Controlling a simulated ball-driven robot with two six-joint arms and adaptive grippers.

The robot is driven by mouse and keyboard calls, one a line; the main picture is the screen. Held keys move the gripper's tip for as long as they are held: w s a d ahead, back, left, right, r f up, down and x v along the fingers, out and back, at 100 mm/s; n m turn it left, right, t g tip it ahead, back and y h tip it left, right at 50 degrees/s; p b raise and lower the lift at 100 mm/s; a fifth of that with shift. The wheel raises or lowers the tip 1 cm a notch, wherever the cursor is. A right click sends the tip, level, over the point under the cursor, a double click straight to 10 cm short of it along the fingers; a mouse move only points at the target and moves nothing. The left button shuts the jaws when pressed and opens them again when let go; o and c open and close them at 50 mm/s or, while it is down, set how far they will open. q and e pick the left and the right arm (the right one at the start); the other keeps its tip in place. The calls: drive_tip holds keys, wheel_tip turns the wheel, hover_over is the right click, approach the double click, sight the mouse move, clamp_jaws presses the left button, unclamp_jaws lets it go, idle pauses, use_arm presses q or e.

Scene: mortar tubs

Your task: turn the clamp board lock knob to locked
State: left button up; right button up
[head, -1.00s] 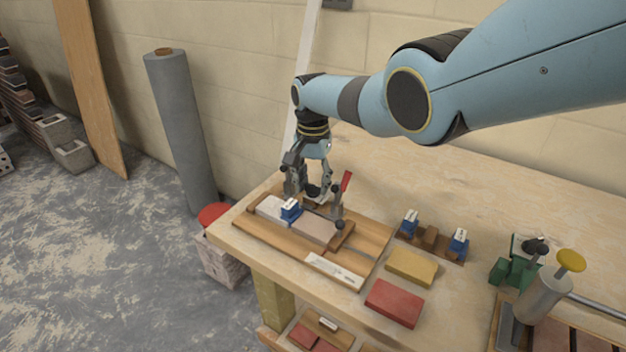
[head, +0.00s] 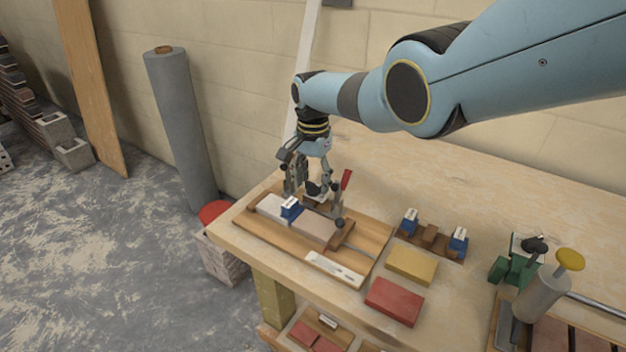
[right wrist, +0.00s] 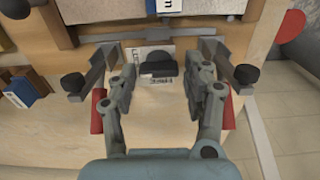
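The clamp board (head: 372,238) lies on the bench, with a pale block and a brown-grey block on it. In the right wrist view, the dark lock knob (right wrist: 159,69) sits on a white label plate (right wrist: 152,53) whose lettering is partly covered. The knob's bar lies roughly sideways in that view. My right gripper (right wrist: 167,80) is open, pointing down, with one finger on each side of the knob and clear gaps to it. In the head view, my right gripper (head: 309,188) is over the board's back edge; the knob is hard to make out there. My left gripper is out of view.
A blue line block (head: 290,208) sits on the board. Yellow (head: 411,264) and red (head: 394,302) blocks lie in front. A green tool (head: 515,268) and caulk-like cylinder (head: 543,297) stand right.

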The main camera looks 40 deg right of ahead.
sight(313, 183)
drive_tip(key=shift+o, duration=1)
wheel_tip(313, 183, up, 12)
idle(0.3)
